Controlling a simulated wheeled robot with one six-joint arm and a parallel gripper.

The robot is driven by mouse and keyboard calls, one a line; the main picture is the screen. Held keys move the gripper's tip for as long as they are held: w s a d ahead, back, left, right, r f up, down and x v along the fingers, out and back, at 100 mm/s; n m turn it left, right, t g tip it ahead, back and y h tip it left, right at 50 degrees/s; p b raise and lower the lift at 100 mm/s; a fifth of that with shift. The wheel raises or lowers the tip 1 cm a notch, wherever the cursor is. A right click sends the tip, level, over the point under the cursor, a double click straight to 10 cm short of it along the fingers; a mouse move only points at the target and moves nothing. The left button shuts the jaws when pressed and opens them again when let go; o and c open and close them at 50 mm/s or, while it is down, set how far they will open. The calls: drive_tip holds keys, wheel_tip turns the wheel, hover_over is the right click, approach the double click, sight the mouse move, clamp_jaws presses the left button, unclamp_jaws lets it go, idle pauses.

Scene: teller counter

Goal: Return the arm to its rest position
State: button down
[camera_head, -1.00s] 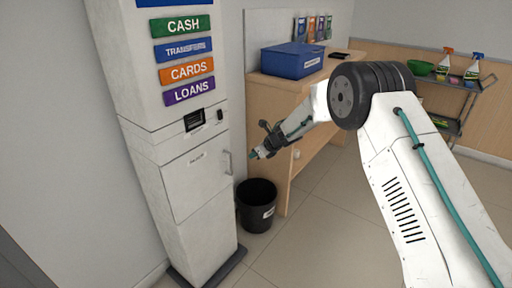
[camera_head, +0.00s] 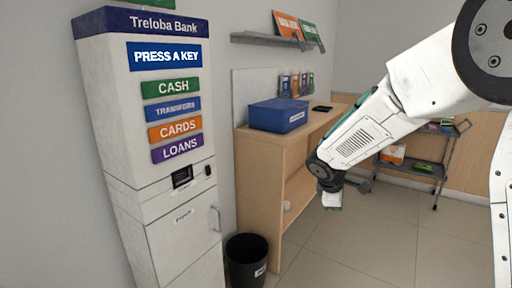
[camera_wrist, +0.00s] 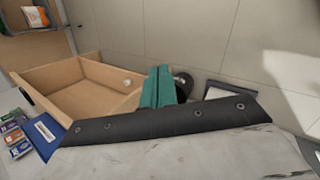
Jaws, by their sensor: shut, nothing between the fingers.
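My arm reaches in from the right in the head view, with its forearm slanting down to the wrist in front of the wooden counter (camera_head: 262,190). The fingers are hard to make out there. In the wrist view my gripper (camera_wrist: 158,86) shows as two teal fingers side by side, shut with nothing between them. It appears apart from the counter's open wooden shelf (camera_wrist: 95,80) behind it.
The white bank kiosk (camera_head: 150,215) stands at left, with a black bin (camera_head: 246,262) beside it. A blue box (camera_head: 278,116) sits on the counter. A wall shelf (camera_head: 262,38) is above. A cart (camera_head: 440,170) stands behind my arm. Floor (camera_head: 375,235) at right looks clear.

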drive_tip(key=s+r+m+g+y, duration=0.1)
drive_tip(key=s+r+m, duration=0.2)
drive_tip(key=s, duration=1)
drive_tip(key=s+d+r+m+g+y, duration=0.1)
drive_tip(key=s+r+m, duration=0.3)
drive_tip(key=s, duration=0.9)
drive_tip(key=s+d+r+m+g+y, duration=0.1)
drive_tip(key=s+r+m, duration=0.3)
drive_tip(key=s, duration=0.9)
drive_tip(key=m+y, duration=0.1)
drive_tip(key=m, duration=0.1)
drive_tip(key=shift+m, duration=0.3)
